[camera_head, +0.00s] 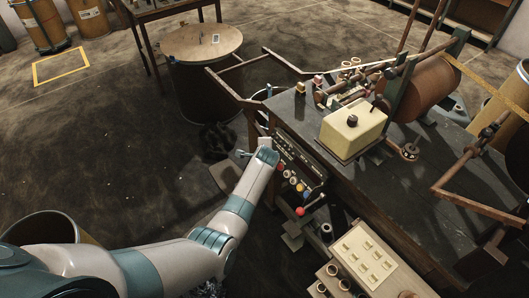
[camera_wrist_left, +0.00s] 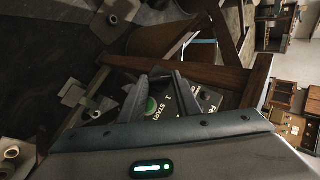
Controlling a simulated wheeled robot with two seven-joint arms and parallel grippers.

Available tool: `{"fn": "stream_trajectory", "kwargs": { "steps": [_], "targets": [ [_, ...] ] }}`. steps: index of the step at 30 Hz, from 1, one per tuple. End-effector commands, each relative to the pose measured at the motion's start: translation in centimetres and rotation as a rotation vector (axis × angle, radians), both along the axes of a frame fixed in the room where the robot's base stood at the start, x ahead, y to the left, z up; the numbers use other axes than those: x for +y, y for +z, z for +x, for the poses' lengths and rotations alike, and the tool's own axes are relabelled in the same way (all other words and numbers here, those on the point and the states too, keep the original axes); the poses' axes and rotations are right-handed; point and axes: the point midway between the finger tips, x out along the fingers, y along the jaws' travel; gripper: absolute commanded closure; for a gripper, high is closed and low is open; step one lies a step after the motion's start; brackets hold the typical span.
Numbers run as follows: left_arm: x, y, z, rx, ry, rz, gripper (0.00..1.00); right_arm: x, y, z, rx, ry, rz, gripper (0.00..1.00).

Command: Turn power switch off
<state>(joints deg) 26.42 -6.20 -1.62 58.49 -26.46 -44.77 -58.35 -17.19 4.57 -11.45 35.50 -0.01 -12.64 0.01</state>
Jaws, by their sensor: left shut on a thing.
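The control panel (camera_head: 303,172) is a dark box on the near side of the machine table, with coloured knobs along its lower edge. My left gripper (camera_head: 256,150) is at the panel's upper left end. In the left wrist view its fingers (camera_wrist_left: 164,92) are in front of the panel face (camera_wrist_left: 205,102), next to a green round button (camera_wrist_left: 150,106) and a "START" label. The gripper is shut on a small part there, taken to be the power switch, which the fingers hide. Its position cannot be read. My right gripper is in neither view.
A cream box with a black knob (camera_head: 352,132) stands on the dark table (camera_head: 420,185). A red-ended lever (camera_head: 311,205) sticks out below the panel. A switch box (camera_head: 369,255) is at the lower right. A round-topped drum (camera_head: 201,43) stands behind.

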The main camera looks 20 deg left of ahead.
Motion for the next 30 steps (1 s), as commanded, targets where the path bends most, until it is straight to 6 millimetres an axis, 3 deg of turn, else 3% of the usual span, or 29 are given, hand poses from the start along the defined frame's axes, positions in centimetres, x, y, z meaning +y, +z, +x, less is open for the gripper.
{"fn": "stream_trajectory", "kwargs": {
  "steps": [9, 10, 12, 30],
  "targets": [
    [0.01, -0.2, -0.13, 0.004, 0.003, -0.003, 0.93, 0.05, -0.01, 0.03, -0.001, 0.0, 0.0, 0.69],
    [0.01, -0.2, -0.13, 0.004, 0.003, -0.003, 0.66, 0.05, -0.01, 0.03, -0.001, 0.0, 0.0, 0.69],
    [0.01, -0.19, -0.11, 0.004, 0.002, -0.003, 0.52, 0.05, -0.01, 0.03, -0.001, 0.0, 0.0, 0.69],
    [-0.21, 0.77, -0.67, -0.001, 0.002, -0.002, 0.52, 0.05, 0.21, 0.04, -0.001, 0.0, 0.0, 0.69]
  ]
}}
